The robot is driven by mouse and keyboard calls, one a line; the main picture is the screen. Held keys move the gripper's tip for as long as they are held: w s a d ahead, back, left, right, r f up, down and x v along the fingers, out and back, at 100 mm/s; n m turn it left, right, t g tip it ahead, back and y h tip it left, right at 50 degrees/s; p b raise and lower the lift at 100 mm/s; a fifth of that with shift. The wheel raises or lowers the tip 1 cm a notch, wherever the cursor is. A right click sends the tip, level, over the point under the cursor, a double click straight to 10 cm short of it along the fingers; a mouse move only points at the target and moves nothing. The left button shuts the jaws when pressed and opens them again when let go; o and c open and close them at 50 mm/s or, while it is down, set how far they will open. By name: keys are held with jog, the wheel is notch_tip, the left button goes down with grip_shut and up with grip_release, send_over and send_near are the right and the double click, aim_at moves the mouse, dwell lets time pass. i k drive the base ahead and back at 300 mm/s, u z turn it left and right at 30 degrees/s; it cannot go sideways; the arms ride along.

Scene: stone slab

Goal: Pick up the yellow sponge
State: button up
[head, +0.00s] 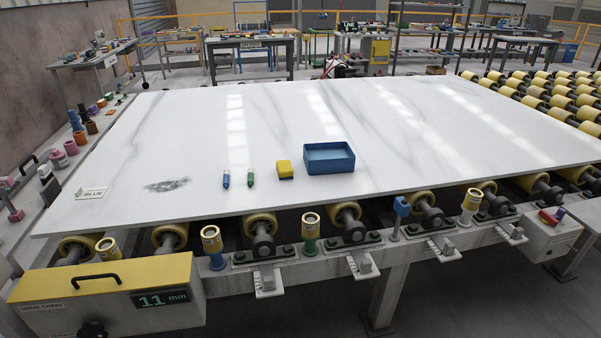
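The yellow sponge (285,169) lies on the white marbled stone slab (250,125), near its front edge and around the middle of the picture. It looks like a small yellow block with a darker lower edge. It stands just left of a blue tray (330,171), with a narrow gap between them. Nothing covers the sponge. My gripper does not show in the head view.
Left of the sponge stand a green bottle or marker (250,178) and a blue one (226,179). Yellow rollers (345,212) run along the slab's front. The slab's back is clear.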

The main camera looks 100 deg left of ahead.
aim_at(284, 168)
jog(key=i, duration=0.65)
jog(key=u, duration=4.15)
jog(key=i, duration=0.1)
jog(key=z, duration=2.35)
jog(key=k, duration=0.3)
jog(key=u, duration=2.45)
